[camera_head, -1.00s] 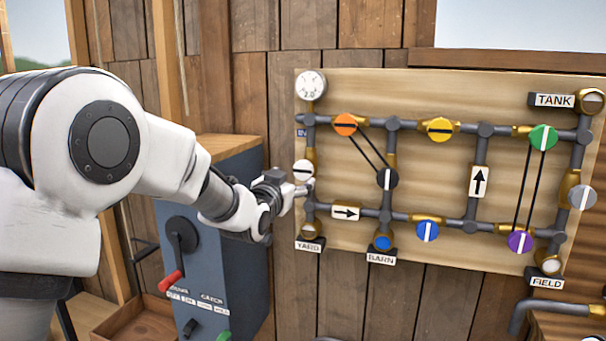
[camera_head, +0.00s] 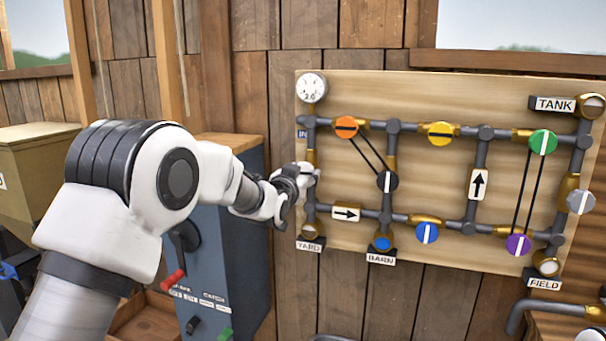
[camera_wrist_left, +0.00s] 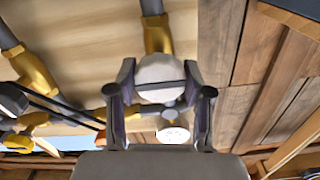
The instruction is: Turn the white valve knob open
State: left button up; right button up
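The white valve knob (camera_head: 304,167) is on the left vertical pipe of the board, below the round gauge, and is partly hidden by my left gripper (camera_head: 297,180). In the left wrist view the white knob (camera_wrist_left: 160,72) lies between the two fingertips of my left gripper (camera_wrist_left: 160,85). One finger is on each side; I cannot tell whether they touch it. A dark line runs across the knob from finger to finger, crosswise to the pipe. The left gripper looks open around the knob. My right gripper is not in view.
The pipe board (camera_head: 440,95) carries other knobs: orange (camera_head: 346,127), yellow (camera_head: 440,131), green (camera_head: 543,142), black (camera_head: 387,180), blue (camera_head: 427,232), purple (camera_head: 518,245) and grey (camera_head: 580,202). A blue-grey cabinet (camera_head: 232,250) with a red-handled lever stands below my left arm.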

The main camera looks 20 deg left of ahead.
pick_arm(q)
jog(key=shift+n, duration=0.4)
jog(key=n+b, duration=0.1)
jog(key=n, duration=0.2)
jog(key=shift+f, duration=0.1)
jog(key=n, duration=0.4)
jog(key=shift+b, duration=0.3)
jog(key=n, duration=0.5)
jog(key=shift+d, duration=0.1)
jog(key=n, duration=0.5)
jog(key=o, duration=1.2)
jog(key=shift+c, duration=0.2)
